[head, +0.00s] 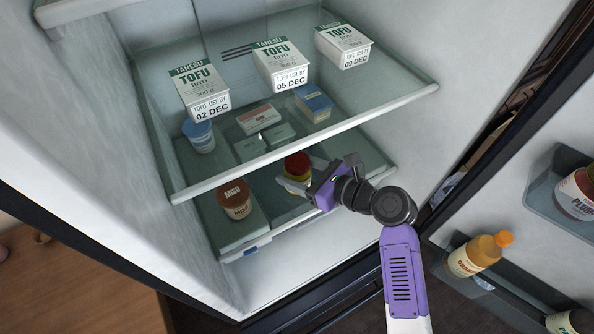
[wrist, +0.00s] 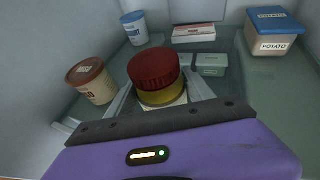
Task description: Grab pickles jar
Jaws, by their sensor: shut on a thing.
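A jar with a red lid and yellow body (head: 297,166) stands on the lower fridge shelf, right of the miso tub. In the wrist view the jar (wrist: 157,75) sits between my gripper's fingers, its label mostly hidden; I cannot read it as pickles. My gripper (head: 296,184) reaches in from the right under the shelf above and is shut on this jar. In the wrist view the fingers of my gripper (wrist: 160,98) lie on both sides of it. I cannot tell whether the jar still touches the shelf.
A brown miso tub (head: 234,199) stands left of the jar. Tofu packs (head: 280,64) stand higher. The open door at right holds an orange bottle (head: 479,255).

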